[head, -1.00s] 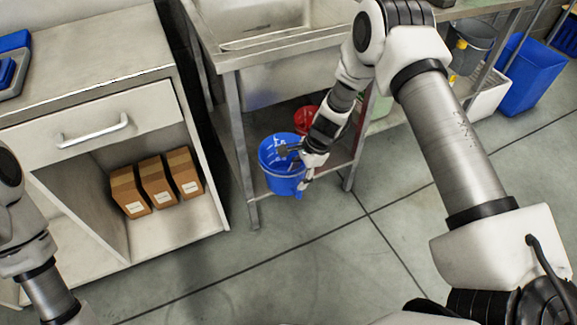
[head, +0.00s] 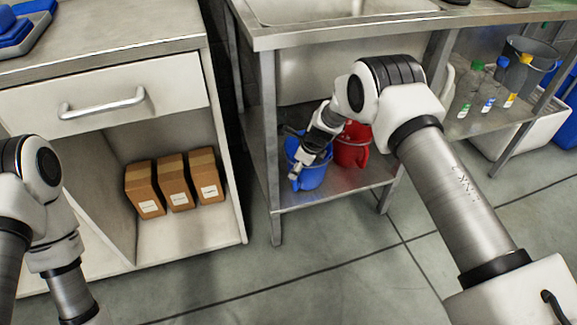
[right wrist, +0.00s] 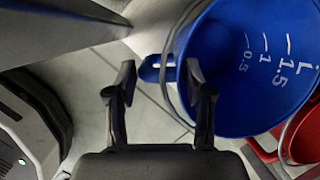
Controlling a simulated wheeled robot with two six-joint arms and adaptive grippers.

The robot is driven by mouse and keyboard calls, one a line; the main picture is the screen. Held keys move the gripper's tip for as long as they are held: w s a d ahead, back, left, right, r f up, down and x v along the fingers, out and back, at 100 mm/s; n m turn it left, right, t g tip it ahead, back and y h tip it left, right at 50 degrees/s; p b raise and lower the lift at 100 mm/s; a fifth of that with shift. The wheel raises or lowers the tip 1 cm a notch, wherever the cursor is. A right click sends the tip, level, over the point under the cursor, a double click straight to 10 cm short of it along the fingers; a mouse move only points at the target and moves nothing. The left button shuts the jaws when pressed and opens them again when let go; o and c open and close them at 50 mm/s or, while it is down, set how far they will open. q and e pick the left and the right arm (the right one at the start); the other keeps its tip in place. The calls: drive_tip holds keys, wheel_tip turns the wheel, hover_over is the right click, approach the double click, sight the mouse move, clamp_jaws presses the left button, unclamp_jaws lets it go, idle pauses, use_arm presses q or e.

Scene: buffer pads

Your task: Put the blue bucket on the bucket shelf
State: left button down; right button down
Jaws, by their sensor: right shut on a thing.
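The blue bucket (head: 312,178) is upright at the left part of the shelf (head: 345,196) under the sink, just left of the red bucket (head: 352,150). My right gripper (head: 297,168) is at the blue bucket's near left rim. In the right wrist view, the fingers (right wrist: 158,78) are shut on a blue tab at its rim, and the bucket (right wrist: 240,100) shows measuring marks inside. The red bucket (right wrist: 300,135) shows beside it. Whether the blue bucket's base touches the shelf is hard to tell. My left gripper is out of view; only its arm shows at the left.
The sink table leg (head: 270,150) stands close left of the bucket. A cabinet (head: 190,240) with several brown boxes (head: 172,182) is on the left. A grey bucket (head: 525,65) and bottles (head: 490,90) are at the right. The floor in front is clear.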

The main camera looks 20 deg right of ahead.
drive_tip(key=w+a+b, duration=0.1)
drive_tip(key=w+a+f, duration=0.1)
drive_tip(key=w, duration=0.1)
drive_tip(key=shift+a+f+b, duration=0.2)
drive_tip(key=shift+a+b, duration=0.05)
drive_tip(key=shift+b, duration=0.15)
drive_tip(key=shift+f, duration=0.2)
drive_tip(key=c, duration=0.7)
unclamp_jaws()
